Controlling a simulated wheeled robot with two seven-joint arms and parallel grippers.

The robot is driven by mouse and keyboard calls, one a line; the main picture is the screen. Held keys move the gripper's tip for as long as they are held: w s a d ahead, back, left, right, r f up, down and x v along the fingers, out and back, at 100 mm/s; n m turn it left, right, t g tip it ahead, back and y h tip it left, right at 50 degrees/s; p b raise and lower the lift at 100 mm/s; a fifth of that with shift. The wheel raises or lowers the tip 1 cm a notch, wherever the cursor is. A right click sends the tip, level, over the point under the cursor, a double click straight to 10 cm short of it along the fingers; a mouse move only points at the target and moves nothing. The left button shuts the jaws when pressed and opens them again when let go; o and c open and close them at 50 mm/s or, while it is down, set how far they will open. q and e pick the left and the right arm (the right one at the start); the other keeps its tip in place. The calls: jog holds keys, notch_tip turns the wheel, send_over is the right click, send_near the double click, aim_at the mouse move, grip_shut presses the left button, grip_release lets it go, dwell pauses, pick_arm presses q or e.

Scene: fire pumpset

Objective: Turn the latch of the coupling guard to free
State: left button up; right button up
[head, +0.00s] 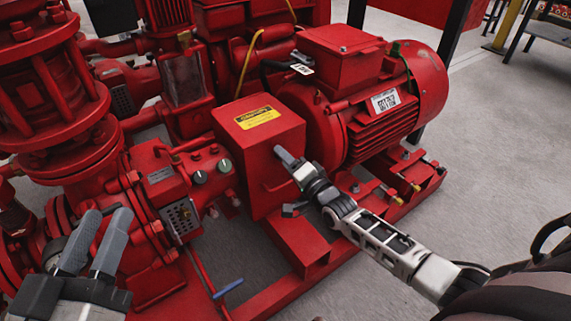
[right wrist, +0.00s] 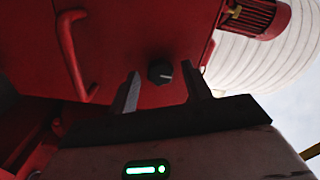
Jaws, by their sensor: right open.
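The coupling guard (head: 258,148) is a red box with a yellow label on top, in the middle of the head view. In the right wrist view, a red panel (right wrist: 125,95) carries a small black knob (right wrist: 160,72), which appears to be the latch. My right gripper (head: 284,157) is at the guard's right side in the head view. In the right wrist view its fingers (right wrist: 163,88) are apart, with the knob showing in the gap between them. I cannot tell whether they touch it. The knob is hidden in the head view. My left gripper (head: 96,243) is open and empty at the lower left.
A red motor (head: 372,95) stands right of the guard, and red pump housings (head: 55,80) stand at left. A red bent handle (right wrist: 75,55) is left of the knob. A blue lever (head: 228,289) is low in front. Grey floor (head: 490,130) is clear at right.

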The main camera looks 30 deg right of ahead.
pick_arm(q)
jog(key=shift+w+r, duration=0.1)
jog(key=shift+r, duration=0.2)
pick_arm(e)
jog(key=shift+w, duration=0.3)
jog(key=c, duration=1)
